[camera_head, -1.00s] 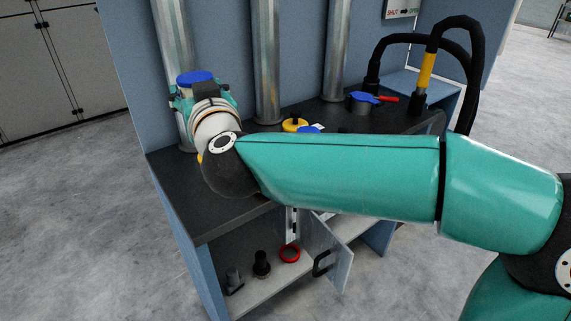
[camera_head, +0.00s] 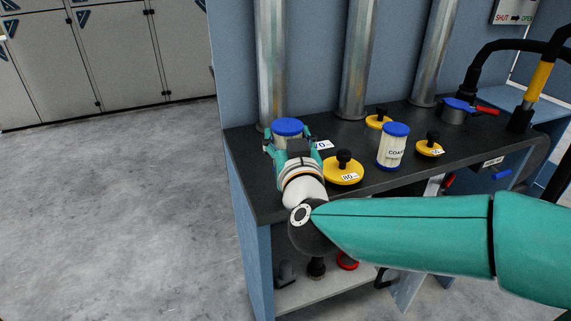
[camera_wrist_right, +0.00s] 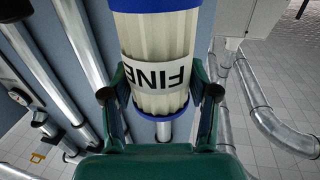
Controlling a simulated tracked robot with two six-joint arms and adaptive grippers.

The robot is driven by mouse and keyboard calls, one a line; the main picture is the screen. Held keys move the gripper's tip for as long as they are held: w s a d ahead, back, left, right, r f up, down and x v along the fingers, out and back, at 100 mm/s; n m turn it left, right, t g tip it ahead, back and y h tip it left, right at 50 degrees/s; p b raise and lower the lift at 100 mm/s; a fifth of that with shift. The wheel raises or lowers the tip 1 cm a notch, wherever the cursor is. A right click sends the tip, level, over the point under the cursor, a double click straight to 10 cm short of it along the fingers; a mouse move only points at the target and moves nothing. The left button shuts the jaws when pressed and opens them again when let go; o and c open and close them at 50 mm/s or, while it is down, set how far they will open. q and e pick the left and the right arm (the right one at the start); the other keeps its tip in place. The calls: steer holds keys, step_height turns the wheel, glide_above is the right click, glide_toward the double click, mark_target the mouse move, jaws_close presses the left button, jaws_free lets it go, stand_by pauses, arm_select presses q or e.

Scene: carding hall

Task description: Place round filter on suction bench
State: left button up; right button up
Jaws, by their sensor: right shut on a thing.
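My right gripper (camera_head: 289,140) is shut on a round filter with blue end caps (camera_head: 287,128). In the right wrist view this filter (camera_wrist_right: 158,45) is pale and pleated, with a band reading FINE upside down, and a gripper finger on each side. In the head view it appears upright over the left end of the suction bench (camera_head: 250,185), in front of the left pipe. I cannot tell whether it touches the dark top. A second blue-capped filter, labelled COARSE (camera_head: 391,152), stands on the bench. My left gripper is not in view.
Yellow lids with black knobs lie on the bench: one in front (camera_head: 343,172), one behind (camera_head: 379,120), one at right (camera_head: 429,147). A blue-topped pot (camera_head: 455,110) and black hoses are at the right. Metal pipes (camera_head: 357,60) rise behind. A lower shelf holds a red ring (camera_head: 347,261).

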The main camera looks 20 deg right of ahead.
steer(key=shift+f+b, duration=0.7)
steer(key=shift+f, duration=1.7)
steer(key=shift+f, duration=0.15)
steer(key=o, duration=1.2)
steer(key=s+a, duration=0.2)
steer(key=s, duration=1)
steer(key=shift+p, duration=0.45)
